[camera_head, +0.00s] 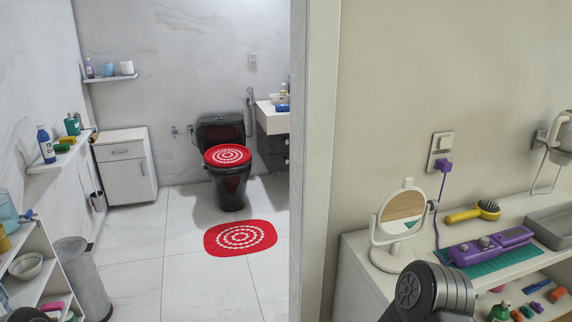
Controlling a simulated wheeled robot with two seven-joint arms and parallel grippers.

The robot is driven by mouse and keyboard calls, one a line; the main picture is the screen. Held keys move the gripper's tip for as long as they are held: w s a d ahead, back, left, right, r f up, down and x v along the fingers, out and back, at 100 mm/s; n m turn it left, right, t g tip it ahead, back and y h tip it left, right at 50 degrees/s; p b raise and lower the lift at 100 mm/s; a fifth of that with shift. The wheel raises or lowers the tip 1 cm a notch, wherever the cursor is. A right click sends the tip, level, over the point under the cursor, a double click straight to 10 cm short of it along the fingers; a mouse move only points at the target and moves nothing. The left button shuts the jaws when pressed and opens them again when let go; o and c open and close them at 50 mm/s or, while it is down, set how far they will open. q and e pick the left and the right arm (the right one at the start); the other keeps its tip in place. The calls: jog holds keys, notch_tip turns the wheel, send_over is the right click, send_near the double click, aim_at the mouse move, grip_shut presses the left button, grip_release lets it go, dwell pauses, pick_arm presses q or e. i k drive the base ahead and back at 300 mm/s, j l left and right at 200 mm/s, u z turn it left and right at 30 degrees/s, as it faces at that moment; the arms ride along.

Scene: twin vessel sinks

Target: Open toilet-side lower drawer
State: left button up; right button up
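A black toilet (230,185) with a red and white lid cover stands against the far wall of the tiled bathroom. Right of it, a vanity (268,119) with a pale top and dark drawer fronts (272,152) is partly hidden by the door-side wall. Its drawers look shut, but its lower part is dark and hard to make out. Left of the toilet stands a white cabinet (127,180) with a shut upper drawer (121,152) and a door-like front below.
A wall edge (313,160) divides the bathroom from the near right counter (355,255), which holds a mirror (398,215), purple styler and brush. A grey bin (82,275) and shelves stand left. A red mat (240,238) lies on otherwise clear floor.

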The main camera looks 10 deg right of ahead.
aim_at(279, 163)
jog(key=i+j+u, duration=0.25)
jog(key=i, duration=0.3)
jog(key=i+u, duration=0.3)
jog(key=i, duration=0.25)
jog(key=i+z, duration=0.25)
jog(key=i, duration=0.3)
jog(key=i+z, duration=0.3)
jog(key=i, duration=0.25)
jog(key=i+j+z, duration=0.25)
jog(key=i, duration=0.3)
jog(key=i+j+z, duration=0.3)
jog(key=i, duration=0.25)
jog(key=i+l+z, duration=0.2)
jog(key=i+z, duration=0.15)
jog(key=i, duration=0.15)
jog(key=i+z, duration=0.35)
jog(key=i, duration=0.15)
jog(key=i+z, duration=0.4)
jog(key=i+l+u, duration=0.15)
jog(key=i, duration=0.25)
jog(key=i+u, duration=0.2)
jog(key=i, duration=0.15)
jog(key=i+l+u, duration=1)
jog(key=l, duration=0.15)
jog(key=i+l+u, duration=0.3)
jog(key=l+u, duration=0.3)
jog(key=l, duration=0.25)
